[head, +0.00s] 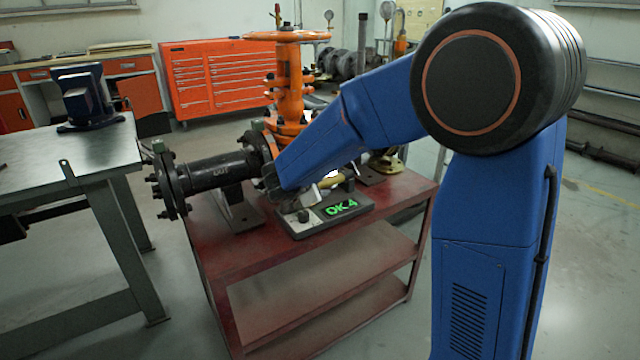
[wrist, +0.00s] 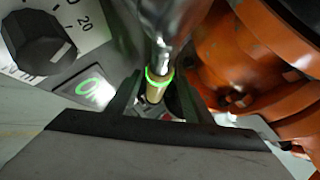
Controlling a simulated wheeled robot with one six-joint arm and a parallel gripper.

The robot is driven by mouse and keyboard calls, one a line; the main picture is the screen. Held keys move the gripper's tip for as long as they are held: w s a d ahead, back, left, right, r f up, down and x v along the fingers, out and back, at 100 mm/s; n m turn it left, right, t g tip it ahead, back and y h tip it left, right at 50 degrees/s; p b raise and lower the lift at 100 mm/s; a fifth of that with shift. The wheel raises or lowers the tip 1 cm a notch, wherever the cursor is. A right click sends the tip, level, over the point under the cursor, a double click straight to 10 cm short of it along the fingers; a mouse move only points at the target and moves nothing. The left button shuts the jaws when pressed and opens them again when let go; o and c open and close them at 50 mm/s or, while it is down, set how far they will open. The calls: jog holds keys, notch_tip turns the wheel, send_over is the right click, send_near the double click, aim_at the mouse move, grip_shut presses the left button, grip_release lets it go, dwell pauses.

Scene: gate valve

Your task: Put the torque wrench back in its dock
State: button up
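The torque wrench shows in the wrist view as a metal shaft with a green lit ring and a brass-coloured section (wrist: 155,94). My gripper (wrist: 160,85) has its two dark fingers apart on either side of this section. I see no clear contact between fingers and wrench. In the head view my gripper (head: 283,192) is low over the left end of the dock (head: 307,229), a grey block with green lit characters on the red bench. My arm hides most of the wrench there, so how it sits in the dock cannot be told.
An orange gate valve (head: 289,95) on a black flanged pipe (head: 215,173) stands behind and left of the dock; its orange body (wrist: 245,65) is close on the right in the wrist view. A black dial (wrist: 40,42) is at upper left. A steel table (head: 70,155) stands left.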

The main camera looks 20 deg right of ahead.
jog(key=shift+a, duration=0.1)
jog(key=v, duration=1.7)
jog(key=shift+r, duration=0.25)
jog(key=shift+s, duration=0.1)
